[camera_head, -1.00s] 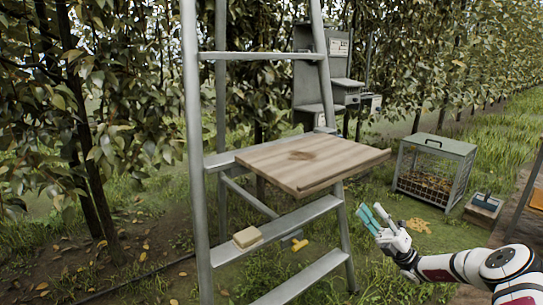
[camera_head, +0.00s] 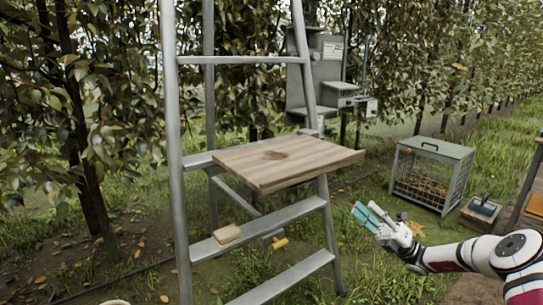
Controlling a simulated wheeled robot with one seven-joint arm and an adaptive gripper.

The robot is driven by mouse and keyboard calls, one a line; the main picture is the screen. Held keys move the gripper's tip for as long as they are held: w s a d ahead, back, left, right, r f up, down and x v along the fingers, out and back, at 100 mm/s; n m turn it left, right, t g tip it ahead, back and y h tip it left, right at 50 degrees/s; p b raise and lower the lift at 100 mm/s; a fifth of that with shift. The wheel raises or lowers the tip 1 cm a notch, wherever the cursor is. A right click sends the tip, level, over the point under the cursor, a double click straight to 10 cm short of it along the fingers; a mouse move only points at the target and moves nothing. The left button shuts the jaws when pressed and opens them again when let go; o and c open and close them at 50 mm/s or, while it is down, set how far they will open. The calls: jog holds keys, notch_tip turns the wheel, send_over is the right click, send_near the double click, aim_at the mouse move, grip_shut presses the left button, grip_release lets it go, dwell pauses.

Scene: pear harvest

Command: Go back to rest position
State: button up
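My gripper (camera_head: 372,215) is at the lower right, at the end of my white and dark red arm. Its teal finger parts point up and left, close beside each other; whether they are open or shut is too small to tell. I make out no fruit in it. It is in the air, to the right of the metal stepladder (camera_head: 176,150) and apart from the wooden board (camera_head: 300,155) in the picture. No pear is clearly visible.
A tan block (camera_head: 228,234) lies on a lower ladder step. A yellow-handled tool (camera_head: 280,243) shows behind it. A mesh-sided crate (camera_head: 434,150) and a small box (camera_head: 480,211) stand on the grass at right. A grey cabinet (camera_head: 318,85) is behind the ladder. Leafy trees line the back.

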jog(key=s+a+r+n+g+h, duration=0.3)
jog(key=s+a+r+n+g, duration=0.15)
jog(key=a, duration=0.25)
jog(key=s+a+r+n+g+h, duration=0.3)
jog(key=s+a+n+g+h, duration=0.15)
jog(key=a, duration=0.25)
jog(key=s+a+r+n+g+h, duration=0.1)
jog(key=s+a+r+n+h, duration=0.1)
jog(key=s+a+n+h, duration=0.3)
jog(key=s+r+n+g+h, duration=0.1)
jog(key=s+n+h, duration=0.1)
jog(key=s, duration=0.5)
jog(key=s+d+f+n+t+h, duration=0.15)
jog(key=s+d+n+h, duration=0.3)
jog(key=s, duration=0.45)
jog(key=s+d+n+t+h, duration=0.3)
jog(key=s+n, duration=0.2)
jog(key=s, duration=0.4)
jog(key=s+d+n+t+h, duration=0.25)
jog(key=s+n+h, duration=0.2)
jog(key=s, duration=0.55)
notch_tip(320, 180, up, 26)
jog(key=d+t+p, duration=0.1)
jog(key=t+p, duration=0.2)
jog(key=p, duration=2.2)
jog(key=shift+d+r+n+t, duration=0.15)
jog(key=shift+d+n+t, duration=0.15)
jog(key=shift+d+n, duration=0.1)
